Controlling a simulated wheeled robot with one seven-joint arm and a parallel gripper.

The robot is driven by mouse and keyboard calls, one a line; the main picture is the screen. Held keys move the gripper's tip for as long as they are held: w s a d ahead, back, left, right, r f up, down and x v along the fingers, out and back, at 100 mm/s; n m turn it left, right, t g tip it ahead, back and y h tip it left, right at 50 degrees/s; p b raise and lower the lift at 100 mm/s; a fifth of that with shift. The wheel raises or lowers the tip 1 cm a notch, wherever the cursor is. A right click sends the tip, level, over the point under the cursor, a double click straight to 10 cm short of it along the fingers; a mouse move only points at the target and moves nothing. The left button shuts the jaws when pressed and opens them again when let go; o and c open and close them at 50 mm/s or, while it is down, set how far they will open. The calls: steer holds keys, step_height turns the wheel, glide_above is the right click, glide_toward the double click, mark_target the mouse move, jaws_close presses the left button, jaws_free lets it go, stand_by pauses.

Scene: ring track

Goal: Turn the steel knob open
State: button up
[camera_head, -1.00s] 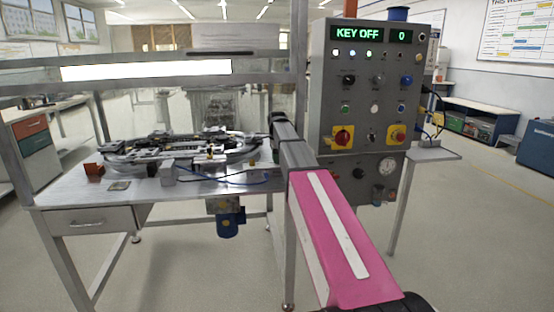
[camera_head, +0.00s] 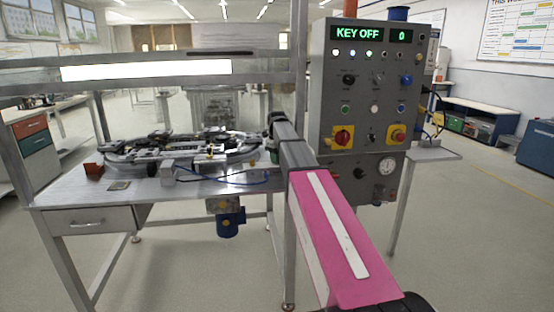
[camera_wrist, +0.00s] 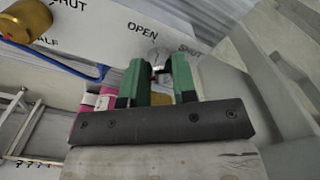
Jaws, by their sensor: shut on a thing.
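In the wrist view my gripper (camera_wrist: 160,68) has two green fingers closed around the small steel knob (camera_wrist: 157,55). Only a little of the knob's pale metal shows between and above the fingertips. The knob sits on a white plate (camera_wrist: 105,32) lettered OPEN to its upper left and SHUT to its upper right. I cannot tell which word it points at. In the head view my pink and grey arm reaches towards the right end of the bench, and the fingers and knob cannot be made out there.
A brass knob (camera_wrist: 27,19) and a blue curved piece (camera_wrist: 70,62) lie left in the wrist view. In the head view, a ring track (camera_head: 185,150) covers the bench (camera_head: 75,190). A grey control panel (camera_head: 325,95) reading KEY OFF and 0 stands right of my arm.

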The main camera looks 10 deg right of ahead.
steer(key=m, duration=0.4)
steer(key=shift+m, duration=0.3)
stand_by(0.3)
steer(key=o, duration=0.9)
step_height(320, 180, up, 11)
steer(key=shift+f, duration=0.1)
